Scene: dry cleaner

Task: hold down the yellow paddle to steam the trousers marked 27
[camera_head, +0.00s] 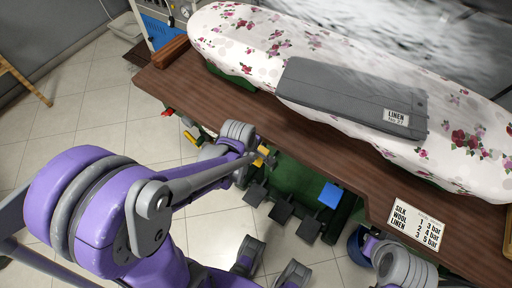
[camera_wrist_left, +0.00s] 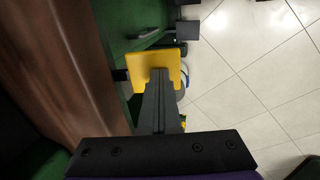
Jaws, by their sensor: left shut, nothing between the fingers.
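The grey trousers (camera_head: 345,90) lie folded on the floral ironing board (camera_head: 265,45); their tag (camera_head: 396,118) reads LINEN, No 27. The yellow paddle (camera_head: 262,154) sticks out below the table's front edge. My left gripper (camera_head: 268,158) is shut and empty, with its tips at the paddle. In the left wrist view the closed fingertips (camera_wrist_left: 159,73) overlap the yellow paddle (camera_wrist_left: 142,64) and seem to press on it or lie just over it; contact cannot be told for sure. White steam-like streaks (camera_head: 430,35) blur the area behind the trousers. My right gripper is out of view.
Several dark pedals (camera_head: 282,210) and a blue paddle (camera_head: 330,195) sit under the brown table (camera_head: 235,107). A card (camera_head: 417,224) lists silk, wool and linen with bar values. A machine with a gauge (camera_head: 185,10) stands at the back left. The tiled floor (camera_head: 85,100) at left is mostly free.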

